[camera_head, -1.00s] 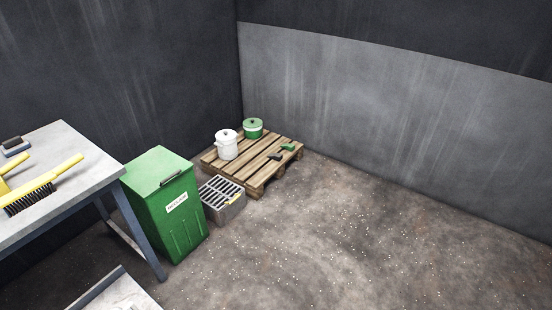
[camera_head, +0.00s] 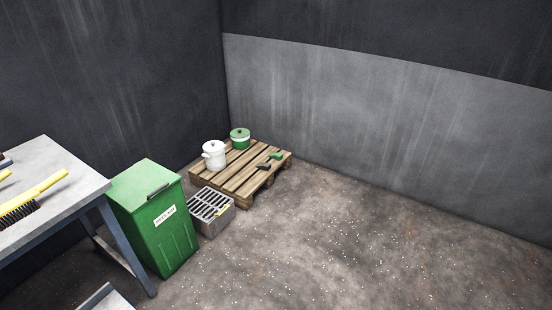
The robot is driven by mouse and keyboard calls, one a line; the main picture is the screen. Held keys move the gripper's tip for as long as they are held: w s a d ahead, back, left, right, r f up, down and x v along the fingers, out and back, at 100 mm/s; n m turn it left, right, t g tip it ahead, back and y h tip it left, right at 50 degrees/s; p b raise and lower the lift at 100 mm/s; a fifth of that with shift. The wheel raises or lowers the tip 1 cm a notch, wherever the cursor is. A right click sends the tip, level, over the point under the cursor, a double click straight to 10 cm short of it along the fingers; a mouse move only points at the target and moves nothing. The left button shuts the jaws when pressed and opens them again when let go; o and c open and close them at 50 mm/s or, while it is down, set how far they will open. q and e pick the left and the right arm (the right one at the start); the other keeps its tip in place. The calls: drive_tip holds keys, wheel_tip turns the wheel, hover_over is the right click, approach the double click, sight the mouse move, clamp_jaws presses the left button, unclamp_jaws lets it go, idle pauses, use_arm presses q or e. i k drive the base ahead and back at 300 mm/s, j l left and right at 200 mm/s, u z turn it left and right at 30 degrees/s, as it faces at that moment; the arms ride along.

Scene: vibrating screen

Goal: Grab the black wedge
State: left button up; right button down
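A small black wedge-like object (camera_head: 263,166) lies on the wooden pallet (camera_head: 238,184) in the corner, close to the pallet's right edge. A similar small green object (camera_head: 276,156) lies just behind it, to the right. Both are small in the view, so their exact shapes are hard to tell. Neither of my grippers is in view.
On the pallet stand a white pot (camera_head: 214,156) and a green pot (camera_head: 240,139). A grey slotted crate (camera_head: 211,212), a green bin (camera_head: 155,220) and a table (camera_head: 50,205) with a yellow brush (camera_head: 34,198) stand left. The floor (camera_head: 350,240) at right is clear.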

sight(264, 167)
drive_tip(key=i+u, duration=0.15)
drive_tip(key=i, duration=0.45)
drive_tip(key=i+l+u, duration=0.1)
drive_tip(key=i, duration=0.45)
